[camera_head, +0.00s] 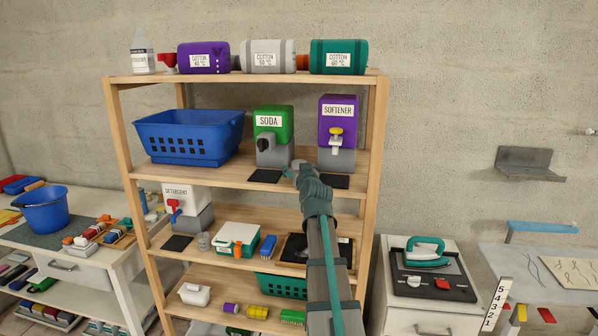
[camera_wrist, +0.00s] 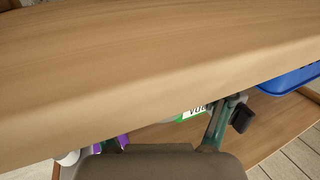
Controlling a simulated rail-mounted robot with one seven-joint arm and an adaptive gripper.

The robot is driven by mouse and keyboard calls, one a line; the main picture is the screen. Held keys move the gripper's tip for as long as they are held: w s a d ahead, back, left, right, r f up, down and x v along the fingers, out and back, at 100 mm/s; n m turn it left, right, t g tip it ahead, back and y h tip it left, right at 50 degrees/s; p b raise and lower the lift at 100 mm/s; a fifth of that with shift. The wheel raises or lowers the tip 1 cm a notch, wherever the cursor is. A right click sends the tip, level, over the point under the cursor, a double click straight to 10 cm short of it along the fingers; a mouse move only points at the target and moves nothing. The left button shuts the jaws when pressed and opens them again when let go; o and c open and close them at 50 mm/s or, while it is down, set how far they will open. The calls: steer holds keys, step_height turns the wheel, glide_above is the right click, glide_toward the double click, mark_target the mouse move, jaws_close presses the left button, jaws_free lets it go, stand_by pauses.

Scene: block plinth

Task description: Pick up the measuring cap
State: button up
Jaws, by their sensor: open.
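A small, clear greyish cup that looks like the measuring cap (camera_head: 203,241) stands upright on the lower middle shelf, just right of the white detergent dispenser (camera_head: 187,205). I do not make it out in the wrist view. My gripper (camera_head: 294,171) is open with nothing seen in it. In the head view it is at the shelf above, in front of the soda (camera_head: 272,128) and softener (camera_head: 337,128) dispensers, above and right of the cup. In the wrist view its fingers (camera_wrist: 170,134) show at the bottom, close to a wooden board (camera_wrist: 150,70).
A white and green box (camera_head: 236,239) and a blue brush (camera_head: 268,247) stand right of the cup. A black pad (camera_head: 177,243) lies left of it. A blue basket (camera_head: 190,138) is on the shelf above. My arm crosses the shelves' right part.

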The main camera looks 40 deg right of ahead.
steer(key=c, duration=0.9)
steer(key=shift+r, duration=0.15)
